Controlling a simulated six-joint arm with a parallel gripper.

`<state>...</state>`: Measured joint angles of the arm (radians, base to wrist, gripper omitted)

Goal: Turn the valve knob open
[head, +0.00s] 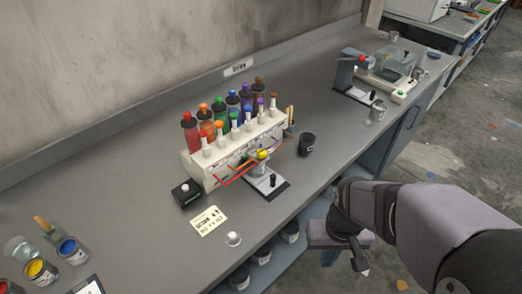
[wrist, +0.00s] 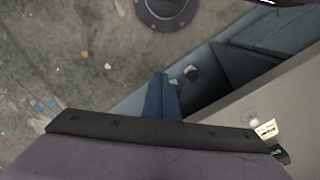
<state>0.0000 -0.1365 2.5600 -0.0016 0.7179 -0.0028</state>
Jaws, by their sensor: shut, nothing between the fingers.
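A white dispenser rack (head: 196,166) stands on the bench in the middle of the head view, with several coloured bottles along it. A small yellow knob (head: 263,154) sits at its front, above a small stand (head: 268,184), beside red tubing (head: 236,179). I cannot tell for certain that this knob is the valve knob, nor how far it is turned. My gripper (head: 362,269) is shut and empty. It points down beyond the bench's front edge, to the right of the rack and well apart from it. The wrist view does not show the knob.
A black cup (head: 306,144) stands right of the rack. A black box (head: 186,194), a label card (head: 208,221) and a small clear dome (head: 233,239) lie at its left front. Paint pots (head: 73,250) stand at lower left. The bench is clear between the cup and the far equipment.

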